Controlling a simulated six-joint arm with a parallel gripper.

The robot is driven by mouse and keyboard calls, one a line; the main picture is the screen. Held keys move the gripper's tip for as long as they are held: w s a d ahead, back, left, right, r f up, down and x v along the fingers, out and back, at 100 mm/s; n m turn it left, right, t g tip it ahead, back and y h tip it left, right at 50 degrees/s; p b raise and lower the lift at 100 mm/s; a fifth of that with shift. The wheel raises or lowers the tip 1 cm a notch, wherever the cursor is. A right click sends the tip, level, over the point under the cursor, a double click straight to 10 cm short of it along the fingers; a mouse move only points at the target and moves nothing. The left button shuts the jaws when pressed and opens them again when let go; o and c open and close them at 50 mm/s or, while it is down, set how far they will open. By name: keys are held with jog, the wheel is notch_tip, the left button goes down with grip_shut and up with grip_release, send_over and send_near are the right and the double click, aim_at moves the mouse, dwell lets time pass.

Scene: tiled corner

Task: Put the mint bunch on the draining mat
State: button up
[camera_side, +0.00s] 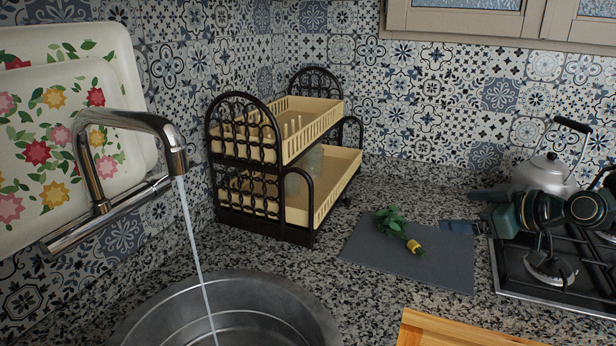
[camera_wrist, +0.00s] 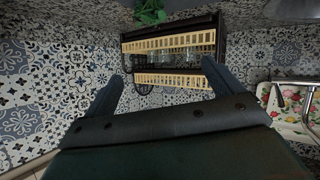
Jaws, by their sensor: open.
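The mint bunch (camera_side: 391,222), green leaves with a yellow band around its stems, lies on the flat grey draining mat (camera_side: 375,253) in the side view. Its leaves point to the back left and its stems to the front right. Green leaves of the mint bunch (camera_wrist: 150,11) also show at the top edge of the wrist view. My gripper (camera_side: 457,210) is open and empty, to the right of the mint and apart from it, over the right back part of the mat. Its two fingers stand wide apart in the wrist view (camera_wrist: 162,69).
A two-tier dish rack (camera_side: 285,165) stands behind the mat. The steel sink (camera_side: 150,318) and running tap (camera_side: 130,120) are at the left. The stove (camera_side: 550,275) with a kettle (camera_side: 545,172) is at the right. A wooden board (camera_side: 450,331) lies in front.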

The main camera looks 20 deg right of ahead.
jog(key=s+r+m+g+h, duration=0.1)
jog(key=s+r+m+g, duration=0.1)
jog(key=s, duration=1.1)
jog(key=s+r+m+g+h, duration=0.1)
jog(key=s+r+m+g, duration=0.2)
jog(key=s, duration=1.1)
jog(key=shift+a+r+g+h, duration=0.3)
jog(key=shift+r+g+h, duration=0.1)
jog(key=shift+r+g, duration=0.45)
